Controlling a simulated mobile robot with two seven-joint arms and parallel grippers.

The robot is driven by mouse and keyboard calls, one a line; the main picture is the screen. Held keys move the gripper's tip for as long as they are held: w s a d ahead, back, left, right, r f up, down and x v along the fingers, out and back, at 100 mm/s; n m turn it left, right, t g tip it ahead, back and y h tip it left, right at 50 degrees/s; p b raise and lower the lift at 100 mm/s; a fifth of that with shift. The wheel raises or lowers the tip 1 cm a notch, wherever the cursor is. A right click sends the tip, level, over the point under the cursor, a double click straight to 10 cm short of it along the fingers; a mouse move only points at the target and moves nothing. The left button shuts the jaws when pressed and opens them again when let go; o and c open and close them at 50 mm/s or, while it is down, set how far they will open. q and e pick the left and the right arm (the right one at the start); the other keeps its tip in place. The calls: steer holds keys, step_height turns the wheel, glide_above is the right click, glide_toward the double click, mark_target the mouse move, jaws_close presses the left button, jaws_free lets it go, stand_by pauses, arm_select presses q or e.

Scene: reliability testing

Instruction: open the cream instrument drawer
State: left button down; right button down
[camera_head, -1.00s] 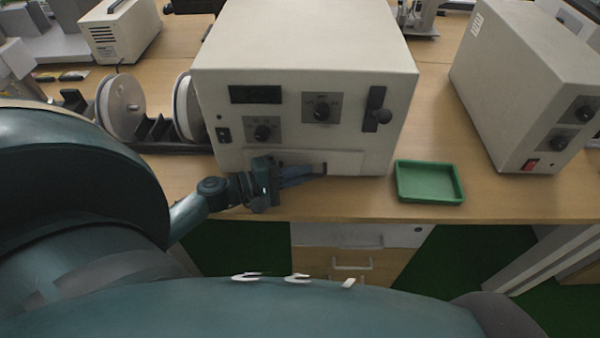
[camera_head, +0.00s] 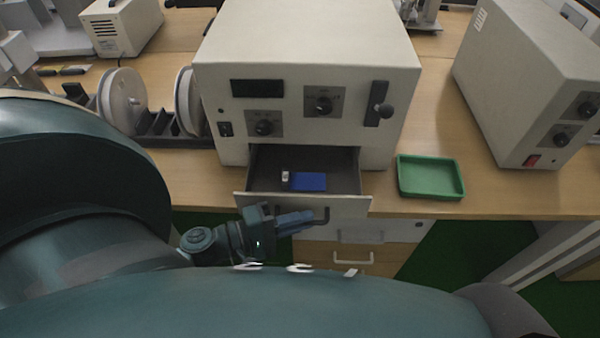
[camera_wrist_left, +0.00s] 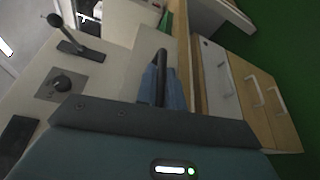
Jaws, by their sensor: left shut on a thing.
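The cream instrument (camera_head: 300,50) stands on the wooden bench, with dials and a lever on its front. Its drawer (camera_head: 350,201) at the bottom of the front is pulled out toward me. A blue flat item (camera_head: 309,182) and a small whitish item (camera_head: 285,176) lie inside it. My left gripper (camera_head: 312,218) is shut on the dark drawer handle (camera_head: 325,214), in front of the drawer. In the left wrist view the blue fingers (camera_wrist_left: 160,85) close around the handle (camera_wrist_left: 161,68). My right gripper is not in view.
A green tray (camera_head: 430,177) lies on the bench right of the drawer. Another cream instrument (camera_head: 530,85) stands farther right. Reels on a black rack (camera_head: 123,102) stand at the left. Bench drawers (camera_head: 352,257) are below the bench edge.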

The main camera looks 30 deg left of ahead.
arm_select(q)
steer(key=shift+s, duration=0.1)
steer(key=c, duration=1.5)
jaws_free()
steer(key=b+v, duration=0.2)
steer(key=v, duration=1.1)
